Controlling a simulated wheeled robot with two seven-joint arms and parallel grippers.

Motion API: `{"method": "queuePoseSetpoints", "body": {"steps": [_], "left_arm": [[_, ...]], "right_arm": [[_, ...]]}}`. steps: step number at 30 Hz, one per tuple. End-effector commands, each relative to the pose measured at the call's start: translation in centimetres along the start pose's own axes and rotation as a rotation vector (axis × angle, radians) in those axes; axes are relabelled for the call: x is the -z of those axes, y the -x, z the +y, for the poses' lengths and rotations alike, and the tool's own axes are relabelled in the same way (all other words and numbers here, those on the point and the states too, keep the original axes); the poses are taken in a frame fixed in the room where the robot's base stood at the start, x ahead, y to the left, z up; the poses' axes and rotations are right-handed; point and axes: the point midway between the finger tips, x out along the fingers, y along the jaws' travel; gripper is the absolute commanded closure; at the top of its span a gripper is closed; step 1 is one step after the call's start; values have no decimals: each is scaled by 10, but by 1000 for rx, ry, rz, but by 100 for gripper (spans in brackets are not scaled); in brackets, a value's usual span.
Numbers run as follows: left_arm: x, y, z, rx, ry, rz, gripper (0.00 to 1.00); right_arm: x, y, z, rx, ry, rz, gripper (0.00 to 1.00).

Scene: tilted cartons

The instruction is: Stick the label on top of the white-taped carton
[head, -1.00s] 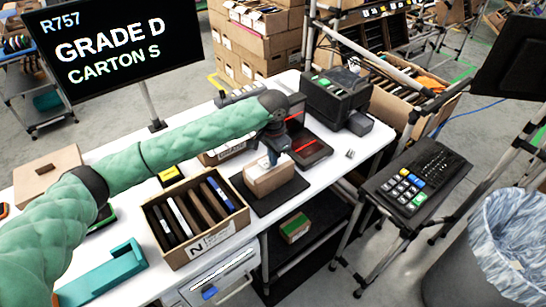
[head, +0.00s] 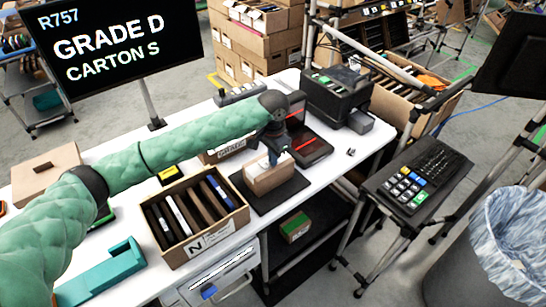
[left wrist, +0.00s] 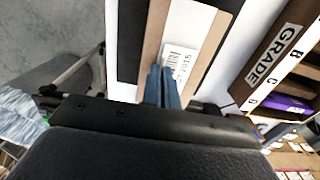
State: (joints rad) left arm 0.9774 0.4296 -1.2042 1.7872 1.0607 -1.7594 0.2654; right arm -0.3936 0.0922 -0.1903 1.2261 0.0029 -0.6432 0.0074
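A small brown carton (head: 270,178) sits on a black mat (head: 290,195) on the white table. It also shows in the left wrist view (left wrist: 153,35). A white label (left wrist: 187,40) with dark print lies on or just over the carton's top face; I cannot tell whether it is stuck down. My left gripper (head: 270,158) points down at the carton's top. Its bluish fingers (left wrist: 163,85) are close together at the label's near edge; whether they pinch that edge is unclear. My right gripper is out of view.
An open carton (head: 205,240) of several upright dark items stands left of the mat. A teal tray (head: 105,280) lies at the front left. A black printer-like machine (head: 335,100) stands behind right. A keypad stand (head: 415,180) is to the right.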

Motion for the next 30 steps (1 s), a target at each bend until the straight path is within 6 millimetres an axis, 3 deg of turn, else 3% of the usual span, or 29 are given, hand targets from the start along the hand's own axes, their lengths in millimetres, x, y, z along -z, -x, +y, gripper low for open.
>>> {"method": "queuePoseSetpoints", "body": {"steps": [26,30], "left_arm": [[0,-5,0,0,0,0,100],[0,-5,0,0,0,-1,77]], "right_arm": [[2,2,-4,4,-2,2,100],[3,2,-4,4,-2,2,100]]}}
